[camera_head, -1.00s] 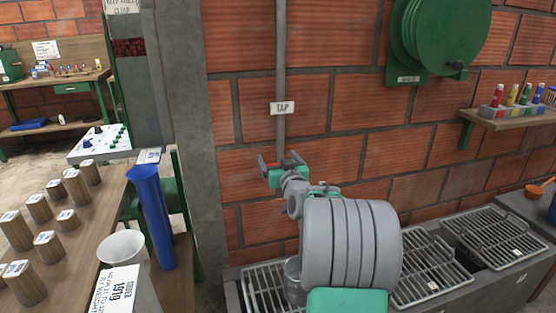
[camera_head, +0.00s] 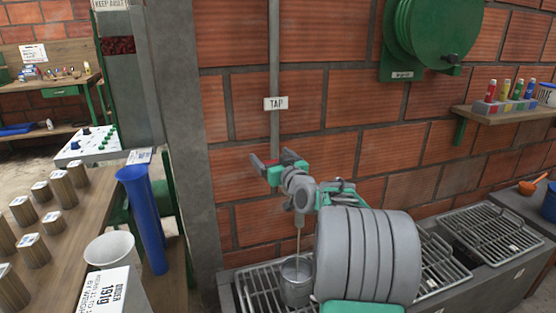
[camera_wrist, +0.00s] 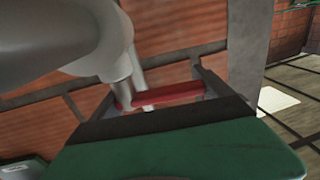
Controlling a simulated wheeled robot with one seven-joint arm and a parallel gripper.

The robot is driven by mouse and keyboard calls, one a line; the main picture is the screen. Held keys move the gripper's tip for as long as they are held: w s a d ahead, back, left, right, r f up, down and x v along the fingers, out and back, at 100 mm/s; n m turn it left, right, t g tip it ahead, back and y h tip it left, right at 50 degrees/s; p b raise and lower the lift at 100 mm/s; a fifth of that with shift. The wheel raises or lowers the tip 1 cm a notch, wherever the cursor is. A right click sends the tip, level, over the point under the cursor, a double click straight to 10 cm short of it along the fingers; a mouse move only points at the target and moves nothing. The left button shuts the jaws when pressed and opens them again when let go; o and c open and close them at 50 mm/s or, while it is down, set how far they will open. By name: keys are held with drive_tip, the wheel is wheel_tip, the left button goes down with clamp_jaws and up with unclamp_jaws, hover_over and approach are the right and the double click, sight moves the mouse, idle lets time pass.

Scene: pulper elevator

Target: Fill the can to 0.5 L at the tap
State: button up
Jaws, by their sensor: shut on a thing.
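The can (camera_head: 297,286) is a grey, open-topped vessel standing on the slatted grate under the tap; my arm hides part of its right side. A thin pale stream (camera_head: 297,243) runs down into it; the level inside is too small to read. The tap's red handle (camera_head: 270,163) shows at my gripper (camera_head: 279,168), below the TAP sign (camera_head: 275,103). In the wrist view the red handle (camera_wrist: 170,96) lies between the fingers of my gripper (camera_wrist: 160,99), which is shut on it.
Metal grates (camera_head: 492,233) run along the trough to the right. A green reel (camera_head: 432,35) and a shelf (camera_head: 510,112) are on the brick wall.

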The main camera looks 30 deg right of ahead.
drive_tip(key=o, duration=1.8)
drive_tip(key=s, duration=0.7)
drive_tip(key=shift+s+a, duration=0.4)
